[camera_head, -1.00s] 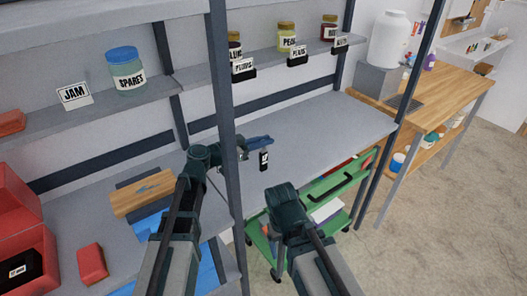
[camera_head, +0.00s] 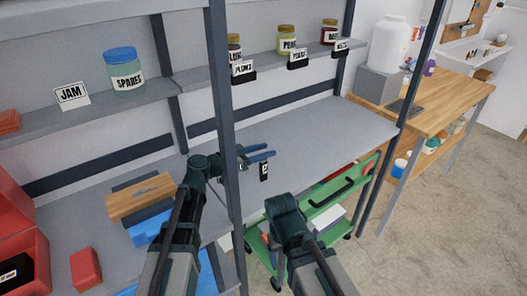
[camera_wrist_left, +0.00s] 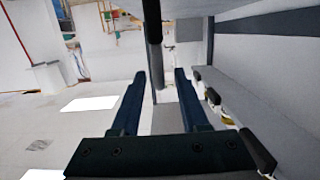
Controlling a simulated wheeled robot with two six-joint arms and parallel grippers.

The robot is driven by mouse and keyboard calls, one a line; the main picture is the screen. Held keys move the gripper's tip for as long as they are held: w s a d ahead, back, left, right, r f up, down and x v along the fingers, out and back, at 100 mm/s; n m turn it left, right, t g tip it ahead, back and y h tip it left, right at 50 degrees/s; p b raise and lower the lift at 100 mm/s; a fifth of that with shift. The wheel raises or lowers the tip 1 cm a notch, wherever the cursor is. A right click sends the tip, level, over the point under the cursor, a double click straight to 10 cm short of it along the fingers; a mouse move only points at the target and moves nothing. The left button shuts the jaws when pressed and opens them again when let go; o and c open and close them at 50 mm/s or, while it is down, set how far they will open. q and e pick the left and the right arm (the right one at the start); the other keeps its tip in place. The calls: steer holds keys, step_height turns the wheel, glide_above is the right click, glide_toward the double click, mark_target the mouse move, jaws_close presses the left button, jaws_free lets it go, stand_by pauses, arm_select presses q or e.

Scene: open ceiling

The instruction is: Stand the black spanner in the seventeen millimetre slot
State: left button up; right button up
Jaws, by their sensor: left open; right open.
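I cannot make out the black spanner or a slot marked seventeen in either view. My left gripper (camera_head: 268,153) is open and empty, beside the dark shelf upright and over the right-hand grey worktop (camera_head: 330,125). Its two fingers also show spread apart in the left wrist view (camera_wrist_left: 155,98), with a dark post beyond them. A small black piece with a white label (camera_head: 264,171) shows just below the left fingers; I cannot tell what it is fixed to. My right gripper (camera_head: 284,210) is lower, in front of the green trolley; its fingers are hard to make out.
A wooden block (camera_head: 140,197) with a dark mark lies on the left worktop near blue items (camera_head: 150,228) and red boxes (camera_head: 86,268). Labelled jars (camera_head: 126,76) stand on the shelves. A green trolley (camera_head: 335,208) stands below. The right-hand worktop is largely clear.

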arm_select(q)
steer(key=shift+r+p, duration=0.3)
steer(key=p+v, duration=0.1)
steer(key=v, duration=1.1)
steer(key=shift+f, duration=0.15)
